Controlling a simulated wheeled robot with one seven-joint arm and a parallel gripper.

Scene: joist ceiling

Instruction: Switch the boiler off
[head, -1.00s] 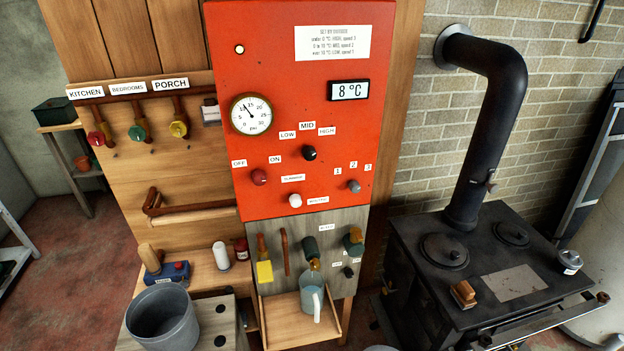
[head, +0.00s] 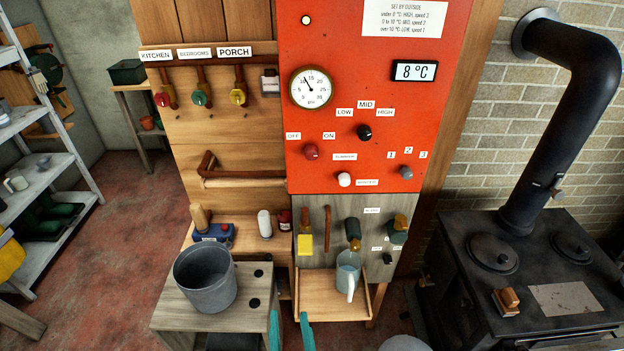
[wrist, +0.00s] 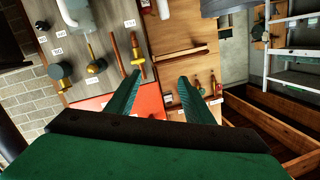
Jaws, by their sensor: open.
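The boiler's red panel (head: 455,110) stands upright at the centre right of the head view. A red knob (head: 311,151) sits low on its left side, below and between the OFF label (head: 293,136) and the ON label (head: 329,136). I cannot tell which way the knob points. A small lamp (head: 306,20) at the top looks white. My gripper (head: 290,328) is open and empty, its teal fingers at the bottom edge, well below the panel in the picture. In the wrist view my gripper (wrist: 158,78) shows part of the red panel (wrist: 148,102) between and beside its fingers.
The panel also has a black knob (head: 364,132), a grey knob (head: 406,172), a white button (head: 344,180) and a gauge (head: 311,87). Below are valves and a jug (head: 348,270) on a wooden tray. A bucket (head: 205,278) stands left, a black stove (head: 480,300) right.

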